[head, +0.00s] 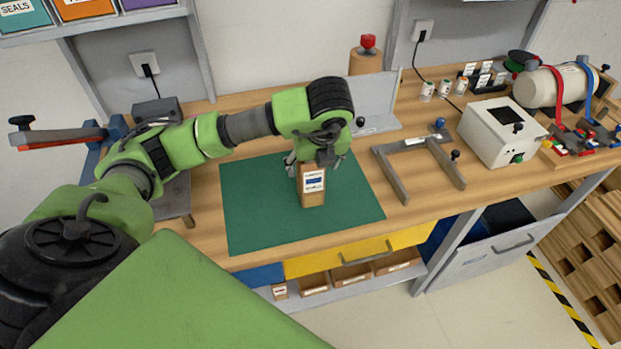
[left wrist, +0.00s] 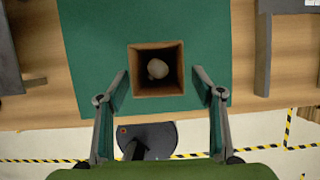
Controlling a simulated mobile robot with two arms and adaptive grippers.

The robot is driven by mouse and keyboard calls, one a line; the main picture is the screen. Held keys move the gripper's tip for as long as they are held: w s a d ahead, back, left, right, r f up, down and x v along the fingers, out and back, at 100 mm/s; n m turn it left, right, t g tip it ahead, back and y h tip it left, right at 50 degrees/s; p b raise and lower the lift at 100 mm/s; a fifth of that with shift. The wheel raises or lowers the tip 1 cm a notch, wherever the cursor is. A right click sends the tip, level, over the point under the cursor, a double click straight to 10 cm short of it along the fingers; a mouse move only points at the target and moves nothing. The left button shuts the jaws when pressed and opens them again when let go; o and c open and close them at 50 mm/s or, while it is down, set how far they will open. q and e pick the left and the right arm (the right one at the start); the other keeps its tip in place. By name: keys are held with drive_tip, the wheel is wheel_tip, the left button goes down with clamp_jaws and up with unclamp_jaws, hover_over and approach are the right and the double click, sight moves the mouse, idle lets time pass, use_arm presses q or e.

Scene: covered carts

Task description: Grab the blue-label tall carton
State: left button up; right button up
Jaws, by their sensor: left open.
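The tall carton (head: 312,186) stands upright on the green mat (head: 255,220). It is brown with a white label that has a blue band. My left gripper (head: 318,162) is over its top, coming down from above. In the left wrist view the carton (left wrist: 137,85) shows from above as an open-topped box with a pale round thing (left wrist: 157,68) inside. My left gripper (left wrist: 160,95) is open there, one finger on each side of the carton, with gaps between. My right gripper is not in view.
A grey U-shaped frame (head: 392,178) lies right of the mat. A white box device (head: 487,140) and a cream cylinder with straps (head: 540,88) stand further right. A red-handled clamp tool (head: 60,137) is at the left. The mat around the carton is clear.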

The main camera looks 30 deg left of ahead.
use_arm(q)
drive_tip(key=shift+a+f+p, duration=0.2)
drive_tip(key=shift+f+p, duration=0.3)
drive_tip(key=shift+p, duration=0.05)
drive_tip(key=p+x, duration=0.1)
drive_tip(key=x, duration=0.2)
drive_tip(key=shift+a+f+p, duration=0.15)
drive_tip(key=shift+f+p, duration=0.05)
drive_tip(key=shift+p, duration=0.15)
drive_tip(key=shift+w+f, duration=0.15)
drive_tip(key=shift+f, duration=0.3)
drive_tip(key=c, duration=1.2)
